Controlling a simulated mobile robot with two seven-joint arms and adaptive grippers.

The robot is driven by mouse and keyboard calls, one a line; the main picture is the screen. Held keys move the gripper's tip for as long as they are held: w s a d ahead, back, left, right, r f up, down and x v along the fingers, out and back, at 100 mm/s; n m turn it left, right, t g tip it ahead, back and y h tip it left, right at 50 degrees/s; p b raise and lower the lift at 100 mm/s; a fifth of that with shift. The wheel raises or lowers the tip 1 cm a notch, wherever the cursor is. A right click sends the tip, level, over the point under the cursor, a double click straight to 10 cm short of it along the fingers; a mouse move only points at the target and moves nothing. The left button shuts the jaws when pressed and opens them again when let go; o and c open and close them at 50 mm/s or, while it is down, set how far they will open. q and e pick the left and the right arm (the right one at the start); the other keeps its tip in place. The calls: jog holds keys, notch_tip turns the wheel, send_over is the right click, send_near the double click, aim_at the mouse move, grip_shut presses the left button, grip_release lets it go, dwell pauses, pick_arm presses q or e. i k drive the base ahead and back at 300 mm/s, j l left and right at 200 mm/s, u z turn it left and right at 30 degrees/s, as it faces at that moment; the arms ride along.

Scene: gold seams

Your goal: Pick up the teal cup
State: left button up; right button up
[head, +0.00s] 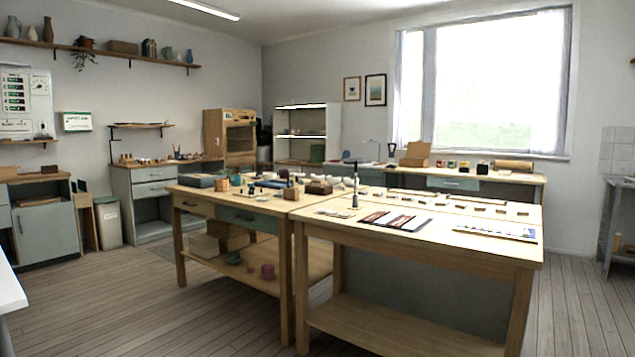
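I cannot pick out a teal cup for certain. A small green-teal vessel (233,257) sits on the lower shelf of the left wooden table; it is too small to tell if it is a cup. A small teal item (236,180) stands among the clutter on that table's top. A bluish-green vessel (167,53) stands on the high wall shelf at the left. Neither of my grippers shows in the head view.
Two wooden tables, the left one (250,217) and the right one (440,252), stand ahead. A pink pot (267,271) and boxes (228,234) share the lower shelf. A white surface (10,290) juts in at the left. Wooden floor (130,305) is open at the front left.

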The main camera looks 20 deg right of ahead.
aim_at(236, 181)
jog(key=z, duration=0.15)
jog(key=i+l+u, duration=0.1)
jog(key=i, duration=2.4)
jog(key=i+j+u, duration=0.2)
jog(key=i, duration=0.6)
jog(key=i+u, duration=0.2)
jog(key=i, duration=0.55)
jog(key=i+j+z, duration=0.2)
jog(key=z, duration=0.2)
jog(key=i+j+z, duration=0.6)
jog(key=z, duration=0.2)
jog(key=i+j+z, duration=0.1)
jog(key=j+z, duration=0.35)
jog(key=i+j+z, duration=0.1)
jog(key=j+z, duration=0.3)
jog(key=j, duration=0.15)
